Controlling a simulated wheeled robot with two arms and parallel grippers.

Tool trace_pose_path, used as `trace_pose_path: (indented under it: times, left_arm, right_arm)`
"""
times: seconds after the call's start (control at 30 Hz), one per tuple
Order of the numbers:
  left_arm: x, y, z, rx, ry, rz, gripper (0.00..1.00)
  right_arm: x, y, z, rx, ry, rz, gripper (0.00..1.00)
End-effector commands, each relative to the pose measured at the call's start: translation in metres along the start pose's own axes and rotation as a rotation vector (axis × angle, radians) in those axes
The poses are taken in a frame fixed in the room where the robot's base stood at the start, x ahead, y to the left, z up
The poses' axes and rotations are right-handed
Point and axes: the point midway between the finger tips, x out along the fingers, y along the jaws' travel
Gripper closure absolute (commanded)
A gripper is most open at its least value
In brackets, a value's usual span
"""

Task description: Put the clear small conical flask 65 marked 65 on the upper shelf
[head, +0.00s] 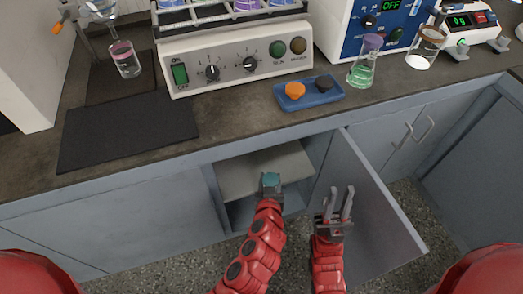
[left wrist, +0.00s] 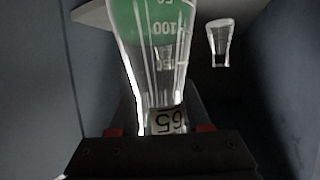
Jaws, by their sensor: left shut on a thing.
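The small conical flask marked 65 (left wrist: 160,75) fills the middle of the left wrist view. It is clear glass with white graduations, a green area in its body and a label whose 65 reads upside down in the picture. My left gripper (head: 270,182) is shut on it near the label and reaches into the open cabinet; a teal patch shows at its tip in the head view. The upper shelf (head: 262,165) is a grey board inside the cabinet. Whether the flask touches it cannot be told. My right gripper (head: 336,205) is open and empty beside the open door.
The cabinet door (head: 372,205) stands open on the right. Another glass vessel (left wrist: 220,42) shows deeper in the cabinet.

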Motion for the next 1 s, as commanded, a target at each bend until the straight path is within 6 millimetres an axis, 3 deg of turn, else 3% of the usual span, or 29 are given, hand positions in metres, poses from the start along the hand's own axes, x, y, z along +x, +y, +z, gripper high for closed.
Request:
trace_pose_path:
  times: [0.17,0.63,0.87,1.0]
  left_arm:
    - [0.016,-0.004,-0.007,0.001,0.005,-0.001,1.0]
    - [0.125,-0.034,-0.04,0.001,0.001,-0.005,1.0]
    - [0.148,-0.04,-0.046,0.001,0.001,-0.002,1.0]
    - [0.155,-0.04,-0.031,0.003,-0.002,-0.002,1.0]
  right_arm:
    - [0.001,0.0,0.0,0.0,-0.001,0.0,0.74]
    - [0.009,0.0,-0.002,0.0,0.0,0.0,0.74]
    - [0.009,0.001,-0.002,0.0,0.0,0.0,0.74]
    - [0.003,0.0,-0.001,0.0,-0.001,0.0,0.74]
